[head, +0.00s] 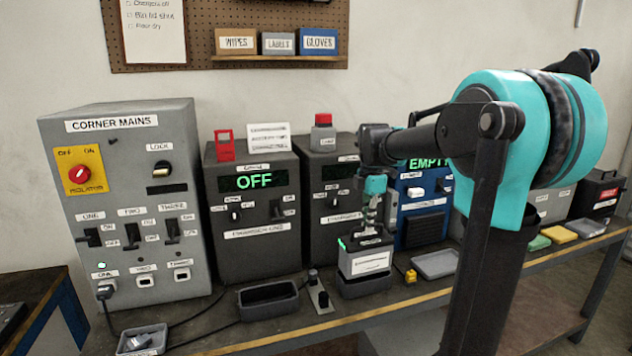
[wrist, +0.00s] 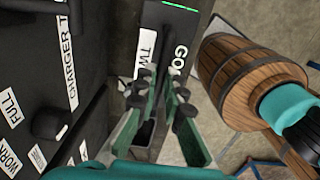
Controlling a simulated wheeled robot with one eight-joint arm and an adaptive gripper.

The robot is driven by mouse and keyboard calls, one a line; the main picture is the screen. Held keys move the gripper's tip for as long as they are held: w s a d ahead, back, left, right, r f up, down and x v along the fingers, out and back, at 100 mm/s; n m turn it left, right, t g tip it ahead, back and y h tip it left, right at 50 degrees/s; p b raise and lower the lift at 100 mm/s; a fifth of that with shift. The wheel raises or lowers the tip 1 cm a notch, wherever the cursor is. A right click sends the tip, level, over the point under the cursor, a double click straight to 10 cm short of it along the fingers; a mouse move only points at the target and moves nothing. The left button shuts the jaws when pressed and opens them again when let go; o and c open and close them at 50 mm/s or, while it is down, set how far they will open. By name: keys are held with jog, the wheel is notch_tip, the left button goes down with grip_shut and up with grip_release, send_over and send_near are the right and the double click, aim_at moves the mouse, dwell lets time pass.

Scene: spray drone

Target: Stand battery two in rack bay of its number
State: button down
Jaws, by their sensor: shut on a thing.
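Battery two (head: 368,263) is a grey block with a dark top, a white label and a small green light. The battery is upright over a dark cradle (head: 364,289) in front of the second charger (head: 322,205). I cannot tell whether its bottom is seated or just clear. I cannot make out the numbered rack bays.
An empty dark cradle (head: 268,300) sits before the charger (head: 255,225) showing OFF. The corner mains cabinet (head: 130,190) stands left. A blue unit (head: 425,205) reads EMPTY behind my arm. A grey tray (head: 437,264) lies right. The wrist view shows a wooden barrel (wrist: 240,70).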

notch_tip(320, 180, up, 14)
jog(key=shift+f, duration=0.2)
dwell(1.8)
jog(key=shift+s, duration=0.1)
